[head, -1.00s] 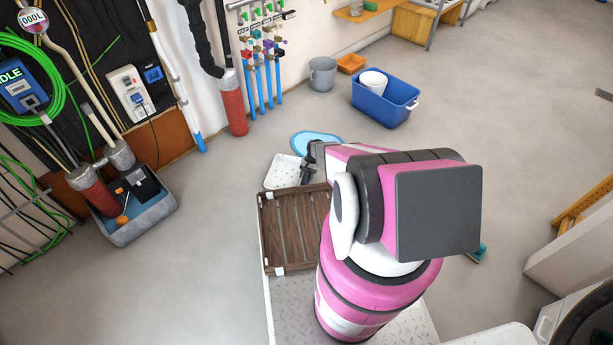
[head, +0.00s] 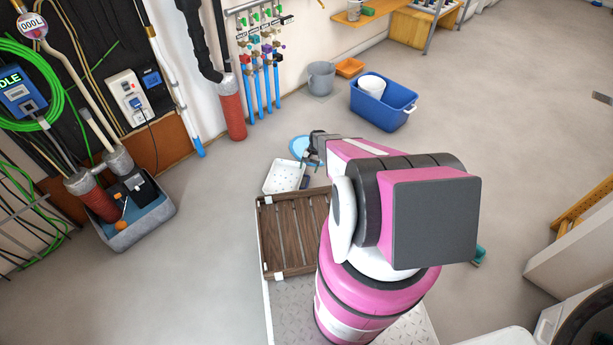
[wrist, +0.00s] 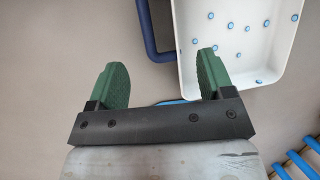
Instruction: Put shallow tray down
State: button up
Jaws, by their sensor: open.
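The shallow tray (head: 283,178) is white with small blue dots. In the head view it lies just beyond the wooden slatted rack; I cannot tell exactly what it rests on. In the wrist view the tray (wrist: 240,45) is at the upper right, with a dark blue handle (wrist: 148,30) on its left side. My gripper (wrist: 157,75) is open and empty. Its green fingers are apart, with the handle ahead of the gap and the right fingertip overlapping the tray's corner in view. In the head view my gripper (head: 312,152) is beyond and right of the tray.
The wooden slatted rack (head: 293,235) is on the near side of the tray. A light blue round thing (head: 299,146) lies behind my gripper. A blue tub (head: 383,107) and a grey bucket (head: 321,76) stand farther back.

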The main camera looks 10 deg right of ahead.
jog(key=s+r+n+t+h, duration=0.1)
jog(key=s+r, duration=0.6)
jog(key=r, duration=0.8)
jog(key=s+a+r+n+t+h, duration=0.1)
jog(key=s+r+n, duration=0.1)
jog(key=s+r, duration=0.6)
jog(key=s+a+r+n+t+h, duration=0.1)
jog(key=s+r, duration=0.7)
jog(key=r, duration=1.5)
jog(key=shift+s+a+h, duration=0.2)
jog(key=shift+s+h, duration=0.05)
jog(key=shift+h, duration=0.05)
